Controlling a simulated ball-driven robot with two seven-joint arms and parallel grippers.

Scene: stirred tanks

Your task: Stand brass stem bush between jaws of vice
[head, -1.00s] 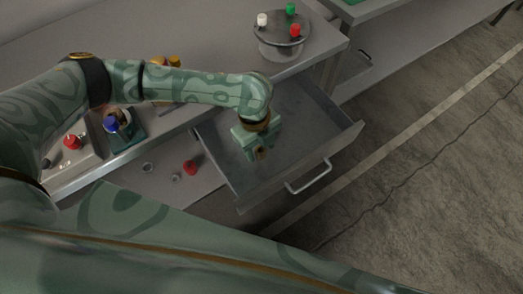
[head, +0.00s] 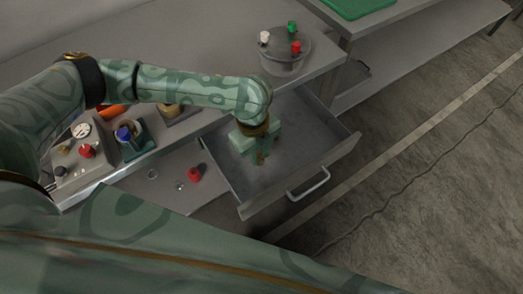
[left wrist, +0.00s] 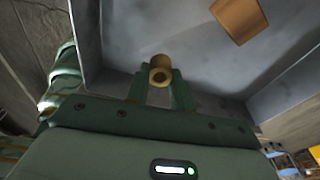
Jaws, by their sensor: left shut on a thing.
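My left gripper (head: 258,156) reaches down into the open grey drawer (head: 318,152). In the left wrist view, its fingers (left wrist: 160,88) are shut on a brass stem bush (left wrist: 160,66), a short hollow cylinder with its bore facing the camera. In the head view the gripper mostly hides the bush. I cannot clearly identify the vice. A teal block with a blue-topped part (head: 130,134) stands on the bench at left. A dark base with a brass-coloured part (head: 172,109) shows partly behind my arm. My right gripper is not in view.
A brown block (left wrist: 240,18) lies in the drawer. A round vessel (head: 284,54) with white, green and red caps stands on the bench (head: 205,45). A red knob-like piece (head: 194,175) lies on the lower shelf. A panel with a gauge (head: 81,130) is at left.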

